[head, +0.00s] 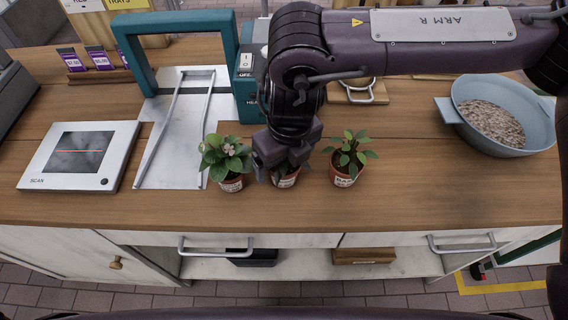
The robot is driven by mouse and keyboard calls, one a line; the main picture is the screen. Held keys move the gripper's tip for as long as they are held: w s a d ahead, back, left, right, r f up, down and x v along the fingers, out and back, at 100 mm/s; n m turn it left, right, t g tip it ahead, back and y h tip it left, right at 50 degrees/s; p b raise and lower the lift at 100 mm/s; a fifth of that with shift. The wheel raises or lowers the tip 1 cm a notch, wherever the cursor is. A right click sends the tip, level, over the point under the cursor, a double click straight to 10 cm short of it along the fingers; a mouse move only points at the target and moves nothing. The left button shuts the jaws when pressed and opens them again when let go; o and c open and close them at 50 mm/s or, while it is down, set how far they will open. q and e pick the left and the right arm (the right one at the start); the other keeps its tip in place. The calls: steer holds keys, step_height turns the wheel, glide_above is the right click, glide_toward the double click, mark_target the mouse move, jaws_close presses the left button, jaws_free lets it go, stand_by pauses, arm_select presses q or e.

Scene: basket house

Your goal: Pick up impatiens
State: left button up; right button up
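Three small potted plants in terracotta pots with white labels stand in a row near the counter's front edge. The left plant (227,158) has broad green leaves and pale flowers. The middle pot (287,180) is mostly hidden behind my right gripper (284,164), which points down over it; its leaves barely show. The right plant (350,158) has plain dark green leaves. The labels are too small to read fully, so I cannot tell for sure which is the impatiens. I cannot tell whether the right gripper's fingers are open or shut. My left gripper is not in view.
A scanner pad (80,156) lies at the left, beside a metal plate under a teal frame (133,52). A blue-grey bowl of granular material (503,110) stands at the right. A board with a metal handle (358,92) lies behind the plants. Counter between plants and bowl is clear.

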steer(key=shift+f, duration=0.25)
steer(key=c, duration=1.1)
steer(key=shift+c, duration=0.2)
